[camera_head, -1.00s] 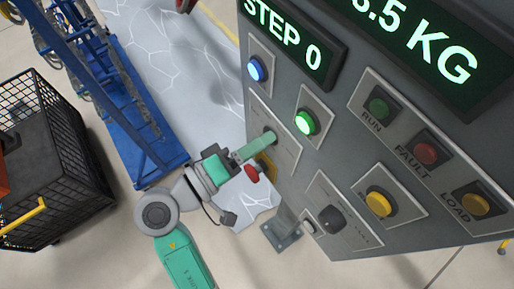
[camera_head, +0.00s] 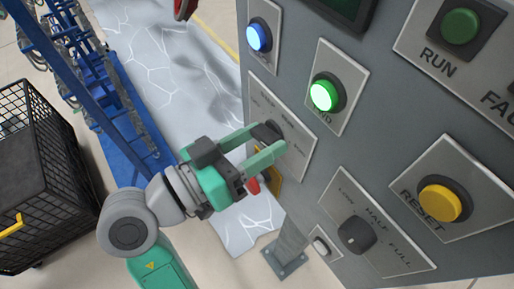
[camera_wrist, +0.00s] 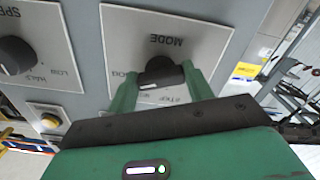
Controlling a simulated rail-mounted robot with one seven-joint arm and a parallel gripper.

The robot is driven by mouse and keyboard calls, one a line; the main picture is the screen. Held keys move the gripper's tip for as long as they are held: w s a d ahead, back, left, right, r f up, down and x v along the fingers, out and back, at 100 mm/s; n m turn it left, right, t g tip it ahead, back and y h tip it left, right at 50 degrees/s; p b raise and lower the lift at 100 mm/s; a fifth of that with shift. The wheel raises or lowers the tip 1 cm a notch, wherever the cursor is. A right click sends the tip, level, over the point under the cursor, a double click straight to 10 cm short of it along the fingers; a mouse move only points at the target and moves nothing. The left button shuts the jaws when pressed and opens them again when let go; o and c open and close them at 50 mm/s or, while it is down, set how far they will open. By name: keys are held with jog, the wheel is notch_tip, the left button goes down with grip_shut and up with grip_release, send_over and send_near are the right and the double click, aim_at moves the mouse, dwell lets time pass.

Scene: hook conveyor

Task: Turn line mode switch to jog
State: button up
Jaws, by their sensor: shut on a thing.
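The line mode switch is a black rotary knob (camera_head: 266,131) on a light plate on the grey panel. In the wrist view the knob (camera_wrist: 160,72) sits below the upside-down word MODE, with position labels around it, partly covered by my fingers. A small pale mark shows on the knob's near side, but I cannot tell for sure which label it points at. My gripper (camera_head: 268,139) reaches the switch from the left, with one green finger on each side of the knob. In the wrist view my gripper (camera_wrist: 158,76) is shut on the knob.
A lit blue button (camera_head: 259,36) and a lit green button (camera_head: 323,95) are close above and right of my gripper. A speed knob (camera_head: 356,234) and a yellow reset button (camera_head: 440,202) are lower right. A black wire crate (camera_head: 45,180) stands at left.

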jog(key=shift+f+m+b, duration=0.1)
jog(key=shift+m+b, duration=0.4)
jog(key=shift+m, duration=0.4)
jog(key=o, duration=1)
jog(key=v, duration=0.7)
jog(key=shift+s+a, duration=0.25)
jog(key=shift+a, duration=0.1)
